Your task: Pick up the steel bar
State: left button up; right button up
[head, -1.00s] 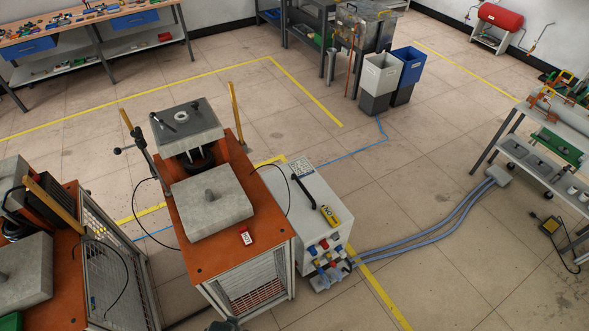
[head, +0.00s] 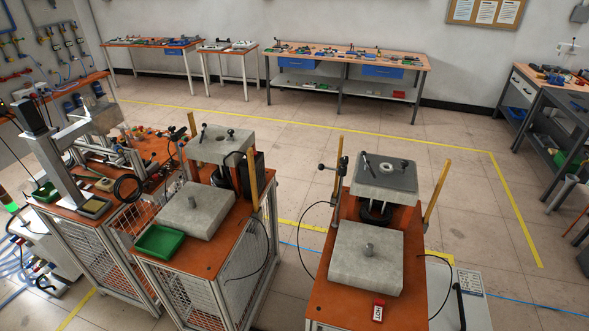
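No piece is clearly identifiable as the steel bar. A thin dark rod with a knob (head: 367,161) is on the raised rear plate (head: 398,186) of the right station. Neither of my grippers shows in the head view, so their distance to these pieces cannot be seen.
A green tray (head: 160,242) sits on the left station. Yellow posts (head: 437,190) and hanging cables flank the blocks. A white cabinet (head: 472,285) stands at right. The floor behind, inside the yellow line, is clear.

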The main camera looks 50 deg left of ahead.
aim_at(191, 201)
jog(key=u, duration=2.45)
jog(key=i+j+z, duration=0.1)
jog(key=i+j, duration=0.15)
jog(key=i, duration=0.25)
